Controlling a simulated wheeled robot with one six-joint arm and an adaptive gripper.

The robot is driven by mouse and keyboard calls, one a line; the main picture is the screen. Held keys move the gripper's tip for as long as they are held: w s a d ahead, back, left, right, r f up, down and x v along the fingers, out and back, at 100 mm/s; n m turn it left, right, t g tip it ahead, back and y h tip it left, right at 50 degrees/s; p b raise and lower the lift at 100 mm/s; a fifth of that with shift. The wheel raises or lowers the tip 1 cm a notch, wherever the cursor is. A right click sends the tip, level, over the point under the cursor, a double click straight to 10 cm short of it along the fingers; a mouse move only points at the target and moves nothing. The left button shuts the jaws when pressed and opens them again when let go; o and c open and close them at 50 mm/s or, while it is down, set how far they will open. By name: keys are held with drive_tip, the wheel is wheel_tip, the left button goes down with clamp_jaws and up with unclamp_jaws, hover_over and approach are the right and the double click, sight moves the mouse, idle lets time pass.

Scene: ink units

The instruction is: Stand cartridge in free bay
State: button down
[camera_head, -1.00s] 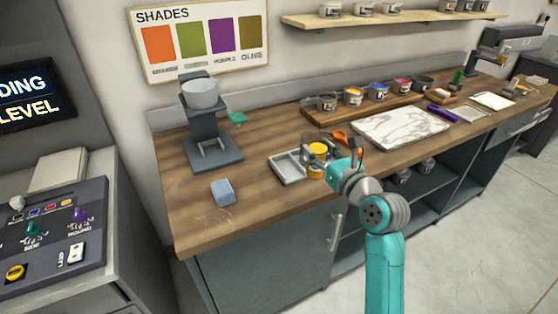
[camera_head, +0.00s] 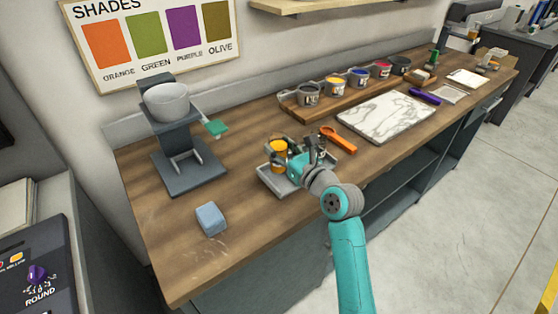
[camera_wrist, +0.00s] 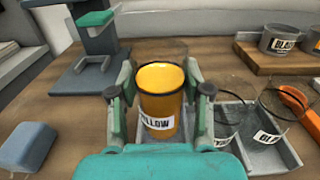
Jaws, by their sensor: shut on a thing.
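The yellow cartridge (camera_wrist: 160,98), a round cup with a dark rim band and a label ending in "LLOW", stands upright between the fingers of my gripper (camera_wrist: 160,100). My gripper is shut on it, one finger on each side. In the head view, the yellow cartridge (camera_head: 279,154) is at the left part of the grey tray (camera_head: 268,183). Its base is largely hidden, so I cannot tell whether it touches the bay floor. Two clear, labelled cartridges (camera_wrist: 229,128) (camera_wrist: 279,108) stand in the tray to its right.
A blue-grey block (camera_head: 211,219) lies left of the tray. A grey stand (camera_head: 188,165) with a bowl is behind left. An orange tool (camera_head: 338,140) lies just beyond the tray. A marble slab (camera_head: 387,116) and a wooden rack of cups (camera_head: 320,108) are farther right.

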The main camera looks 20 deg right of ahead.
drive_tip(key=shift+f, duration=2.05)
drive_tip(key=shift+f, duration=0.1)
drive_tip(key=c, duration=0.8)
unclamp_jaws()
drive_tip(key=shift+s+d, duration=0.1)
drive_tip(key=v, duration=1.2)
